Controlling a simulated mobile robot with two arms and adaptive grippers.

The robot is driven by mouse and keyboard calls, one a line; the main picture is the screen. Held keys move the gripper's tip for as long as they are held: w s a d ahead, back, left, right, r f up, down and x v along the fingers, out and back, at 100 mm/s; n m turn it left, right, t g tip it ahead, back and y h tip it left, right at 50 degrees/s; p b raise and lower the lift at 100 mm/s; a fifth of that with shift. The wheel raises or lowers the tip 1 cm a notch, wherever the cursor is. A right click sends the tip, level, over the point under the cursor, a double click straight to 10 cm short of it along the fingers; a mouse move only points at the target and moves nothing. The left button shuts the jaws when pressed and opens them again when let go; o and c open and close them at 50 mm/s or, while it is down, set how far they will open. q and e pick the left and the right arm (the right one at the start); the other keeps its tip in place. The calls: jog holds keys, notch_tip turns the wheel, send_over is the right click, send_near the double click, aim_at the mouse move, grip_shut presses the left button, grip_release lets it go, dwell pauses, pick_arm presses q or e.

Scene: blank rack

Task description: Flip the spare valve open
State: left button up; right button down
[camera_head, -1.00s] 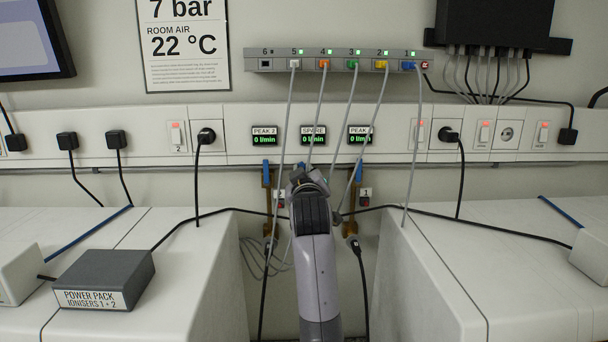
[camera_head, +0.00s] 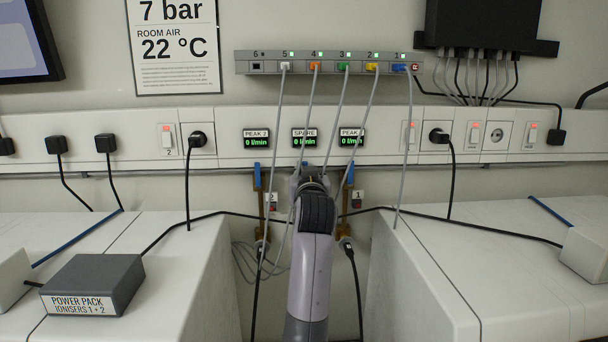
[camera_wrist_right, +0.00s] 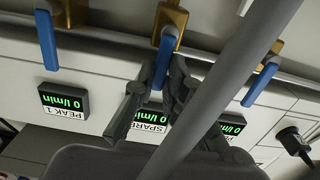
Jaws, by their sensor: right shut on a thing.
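The spare valve's blue lever (camera_wrist_right: 161,62) hangs from a brass body (camera_wrist_right: 172,18) in the right wrist view, in line with the SPARE display (camera_wrist_right: 152,120). My right gripper (camera_wrist_right: 160,78) has its dark fingers on both sides of this lever and is shut on it. In the head view, my right arm hides the spare valve and the fingers. The SPARE display (camera_head: 305,139) reads 0 l/min there. My left gripper is in neither current view.
Blue levers of neighbouring valves (camera_wrist_right: 47,40) (camera_wrist_right: 260,84) hang on either side. Grey cables from the socket strip (camera_head: 330,64) drop past my arm, and a grey cable or tube (camera_wrist_right: 225,85) crosses close before the wrist camera. Benches (camera_head: 120,240) (camera_head: 470,260) flank the gap.

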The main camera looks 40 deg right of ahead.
jog(key=shift+f, duration=0.1)
jog(key=c, duration=1.6)
grip_release()
jog(key=shift+c, duration=0.2)
jog(key=v, duration=1.2)
